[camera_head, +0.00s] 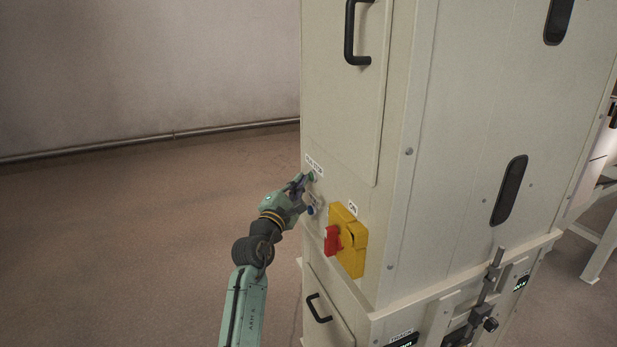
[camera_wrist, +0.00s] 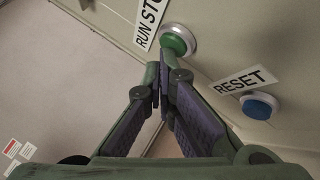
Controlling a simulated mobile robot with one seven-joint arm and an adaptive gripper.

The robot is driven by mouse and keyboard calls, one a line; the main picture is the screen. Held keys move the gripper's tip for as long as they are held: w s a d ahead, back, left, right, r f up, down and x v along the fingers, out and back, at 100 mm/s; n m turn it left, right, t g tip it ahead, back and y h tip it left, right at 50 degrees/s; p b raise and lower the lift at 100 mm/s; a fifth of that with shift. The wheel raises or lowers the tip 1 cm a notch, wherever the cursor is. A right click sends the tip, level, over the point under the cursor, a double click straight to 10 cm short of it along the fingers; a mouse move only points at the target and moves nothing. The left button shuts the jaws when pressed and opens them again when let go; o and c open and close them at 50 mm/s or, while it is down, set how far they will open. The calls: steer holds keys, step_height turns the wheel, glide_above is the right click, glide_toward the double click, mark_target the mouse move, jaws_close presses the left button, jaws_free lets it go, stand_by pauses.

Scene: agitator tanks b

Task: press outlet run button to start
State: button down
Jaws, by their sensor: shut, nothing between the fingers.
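The green button (camera_wrist: 179,39) sits on the cabinet face beside a label reading "RUN STO…", its end cut off. It also shows small in the head view (camera_head: 311,176), under its label. My gripper (camera_wrist: 163,62) is shut and empty. Its fingertips are right at the lower edge of the green button in the wrist view; I cannot tell whether they touch it. In the head view my gripper (camera_head: 303,183) reaches the cabinet's left face at the buttons. A blue button (camera_wrist: 258,105) with a "RESET" label is to the lower right in the wrist view.
The beige cabinet (camera_head: 480,120) fills the right side. A yellow switch with a red handle (camera_head: 346,240), labelled "ON", sticks out right of my gripper. Black handles (camera_head: 318,308) are on the cabinet doors. The floor (camera_head: 120,240) to the left is clear.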

stand_by(0.4)
steer(key=shift+s+a, duration=0.3)
steer(key=shift+a, duration=0.4)
steer(key=shift+b, duration=0.3)
steer(key=a, duration=0.1)
steer(key=s+a+b, duration=0.1)
steer(key=a, duration=0.2)
steer(key=shift+s+a, duration=0.25)
steer(key=shift+a, duration=0.15)
